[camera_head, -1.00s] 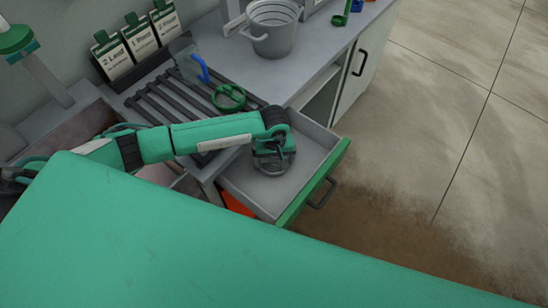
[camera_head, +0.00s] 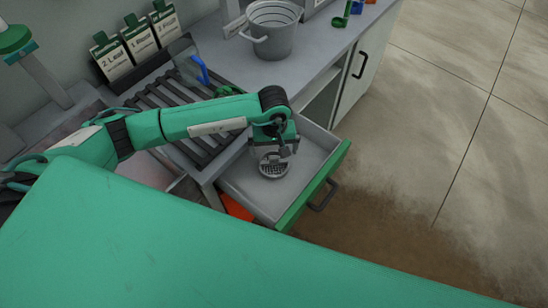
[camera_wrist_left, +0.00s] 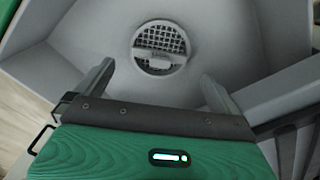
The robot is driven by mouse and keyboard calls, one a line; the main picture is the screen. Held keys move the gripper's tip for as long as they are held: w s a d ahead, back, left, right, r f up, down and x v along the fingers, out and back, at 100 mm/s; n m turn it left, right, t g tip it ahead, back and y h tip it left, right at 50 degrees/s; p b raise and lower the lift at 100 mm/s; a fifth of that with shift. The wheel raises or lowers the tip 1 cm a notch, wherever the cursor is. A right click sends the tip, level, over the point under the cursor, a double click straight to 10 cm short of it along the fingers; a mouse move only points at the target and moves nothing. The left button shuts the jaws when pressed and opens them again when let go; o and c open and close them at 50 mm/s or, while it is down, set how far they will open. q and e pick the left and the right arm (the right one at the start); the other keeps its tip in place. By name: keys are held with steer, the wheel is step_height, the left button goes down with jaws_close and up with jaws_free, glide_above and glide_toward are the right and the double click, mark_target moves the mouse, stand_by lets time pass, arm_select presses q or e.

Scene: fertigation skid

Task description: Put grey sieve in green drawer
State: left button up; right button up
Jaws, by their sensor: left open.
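The grey sieve (camera_head: 273,167) is a small round piece with a mesh, lying on the floor of the open drawer. The drawer has a green front (camera_head: 315,185) with a dark handle. In the left wrist view the sieve (camera_wrist_left: 160,47) lies flat on the drawer floor, beyond and between my fingertips. My left gripper (camera_head: 272,152) is above the sieve, and its two fingers (camera_wrist_left: 158,80) are spread apart with nothing between them. My right gripper is not in view.
A slatted rack (camera_head: 175,105) on the counter holds a green item (camera_head: 226,91), partly hidden by my left arm. A blue-handled tool (camera_head: 201,68) and a grey bucket (camera_head: 272,30) stand behind. Label cards (camera_head: 140,40) line the wall. A white cabinet (camera_head: 357,75) adjoins the drawer.

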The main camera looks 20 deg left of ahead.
mark_target(274, 158)
arm_select(q)
step_height(274, 158, up, 4)
steer(key=shift+r, duration=0.45)
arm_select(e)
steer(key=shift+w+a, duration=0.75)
